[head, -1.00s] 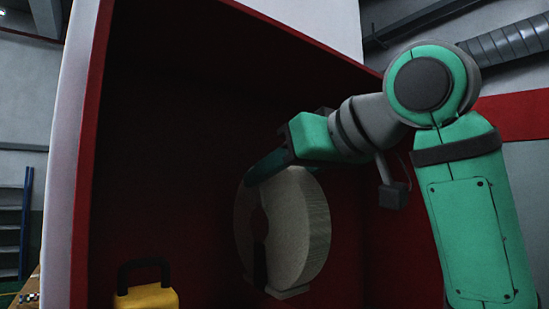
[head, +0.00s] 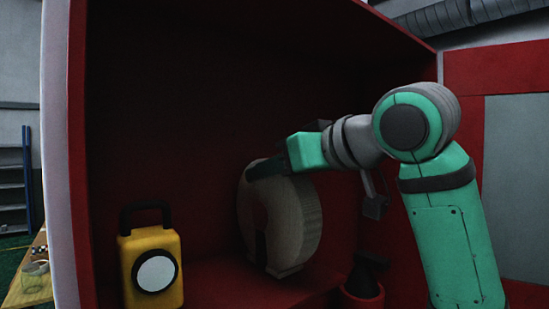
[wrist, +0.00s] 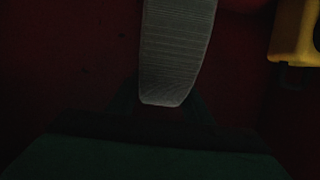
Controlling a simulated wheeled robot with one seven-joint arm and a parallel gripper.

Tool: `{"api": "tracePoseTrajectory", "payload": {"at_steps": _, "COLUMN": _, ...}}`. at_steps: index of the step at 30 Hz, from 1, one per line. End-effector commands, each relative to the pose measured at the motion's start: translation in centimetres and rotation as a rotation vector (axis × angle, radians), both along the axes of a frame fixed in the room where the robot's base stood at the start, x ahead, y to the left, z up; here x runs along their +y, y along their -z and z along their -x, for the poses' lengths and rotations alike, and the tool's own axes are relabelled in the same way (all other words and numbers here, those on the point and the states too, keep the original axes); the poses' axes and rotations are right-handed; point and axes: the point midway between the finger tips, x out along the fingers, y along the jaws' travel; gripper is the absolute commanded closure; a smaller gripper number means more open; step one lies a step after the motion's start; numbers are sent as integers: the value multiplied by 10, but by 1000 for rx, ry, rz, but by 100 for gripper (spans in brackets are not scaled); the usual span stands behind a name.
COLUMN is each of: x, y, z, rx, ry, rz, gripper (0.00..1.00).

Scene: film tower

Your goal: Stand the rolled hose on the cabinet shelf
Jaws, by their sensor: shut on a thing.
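The rolled hose (head: 297,225) is a pale, upright ring-shaped coil inside the dark red cabinet (head: 215,90). Its lower edge is close to the cabinet shelf (head: 225,292); I cannot tell whether it touches. My gripper (head: 265,169) reaches in from the right and is shut on the top of the hose. In the wrist view the hose (wrist: 175,50) shows as a ribbed pale band between the fingers (wrist: 163,105). The fingertips are dark and partly hidden by the hose.
A yellow lamp (head: 135,265) with a black handle stands at the left in the cabinet; its yellow body also shows in the wrist view (wrist: 293,35). A red object with a dark top (head: 362,290) stands at the right, below my arm. The shelf between lamp and hose is clear.

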Motion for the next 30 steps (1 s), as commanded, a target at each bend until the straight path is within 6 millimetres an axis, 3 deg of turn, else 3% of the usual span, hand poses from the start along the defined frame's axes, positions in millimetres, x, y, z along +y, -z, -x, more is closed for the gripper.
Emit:
{"api": "tracePoseTrajectory", "payload": {"at_steps": 12, "x": 0, "y": 1, "z": 1, "rx": -6, "ry": 0, "rz": -3, "gripper": 100}}
{"api": "tracePoseTrajectory", "payload": {"at_steps": 13, "x": 0, "y": 3, "z": 0, "rx": -1, "ry": 0, "rz": -1, "gripper": 48}}
{"api": "tracePoseTrajectory", "payload": {"at_steps": 15, "x": 0, "y": 3, "z": 0, "rx": -1, "ry": 0, "rz": -1, "gripper": 36}}
{"api": "tracePoseTrajectory", "payload": {"at_steps": 26, "x": 0, "y": -1, "z": 0, "rx": -1, "ry": 1, "rz": 0, "gripper": 36}}
{"api": "tracePoseTrajectory", "payload": {"at_steps": 30, "x": -10, "y": -6, "z": 13, "rx": -2, "ry": 2, "rz": -1, "gripper": 36}}
